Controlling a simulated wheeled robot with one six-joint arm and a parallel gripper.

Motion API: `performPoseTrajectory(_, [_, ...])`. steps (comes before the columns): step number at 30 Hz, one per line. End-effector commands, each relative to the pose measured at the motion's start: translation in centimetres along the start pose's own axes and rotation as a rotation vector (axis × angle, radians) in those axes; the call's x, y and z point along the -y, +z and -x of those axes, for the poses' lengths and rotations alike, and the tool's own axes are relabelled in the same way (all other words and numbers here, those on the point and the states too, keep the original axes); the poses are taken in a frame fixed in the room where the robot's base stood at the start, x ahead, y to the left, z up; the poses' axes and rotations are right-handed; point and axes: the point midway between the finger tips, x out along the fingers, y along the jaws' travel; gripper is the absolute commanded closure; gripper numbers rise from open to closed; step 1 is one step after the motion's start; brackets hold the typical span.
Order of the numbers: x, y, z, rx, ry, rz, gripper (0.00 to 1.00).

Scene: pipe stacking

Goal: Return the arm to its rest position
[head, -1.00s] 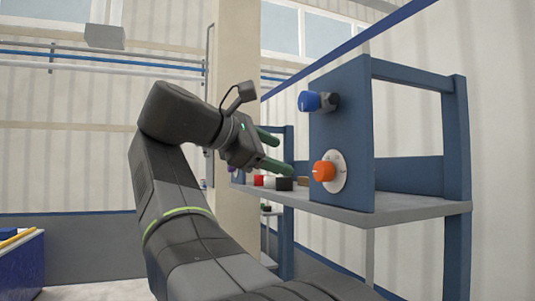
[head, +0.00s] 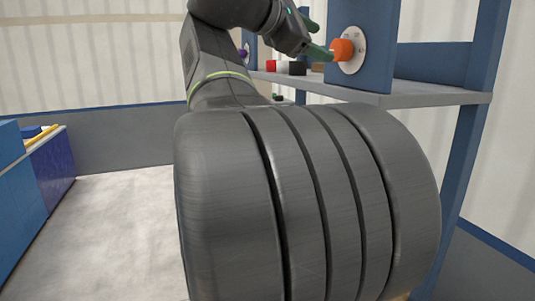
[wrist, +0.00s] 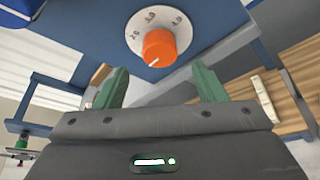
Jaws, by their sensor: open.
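My gripper (head: 318,37) is at the top of the head view, beside the blue panel (head: 375,70) on the shelf. Its green fingers are apart with nothing between them in the wrist view (wrist: 156,86). An orange knob (head: 342,49) on a white round dial is on the panel, close to the fingertips in the head view. In the wrist view the orange knob (wrist: 159,47) appears beyond the fingers, above the gap between them. I cannot tell whether a finger touches it.
The grey shelf (head: 420,95) on blue posts holds small red, white and black items (head: 285,67) left of the panel. Blue containers (head: 50,170) with yellow bars stand at the left. The floor (head: 120,215) between is clear.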

Motion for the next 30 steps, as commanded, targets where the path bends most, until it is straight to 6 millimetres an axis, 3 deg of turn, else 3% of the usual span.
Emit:
performPoseTrajectory(9, [0.0, 0.1, -4.6, 0.002, -0.003, 0.0, 0.36])
performPoseTrajectory(15, [0.0, 0.1, -6.3, 0.001, -0.001, -0.002, 0.36])
performPoseTrajectory(30, [0.0, 0.0, -6.8, -0.001, 0.001, -0.002, 0.36])
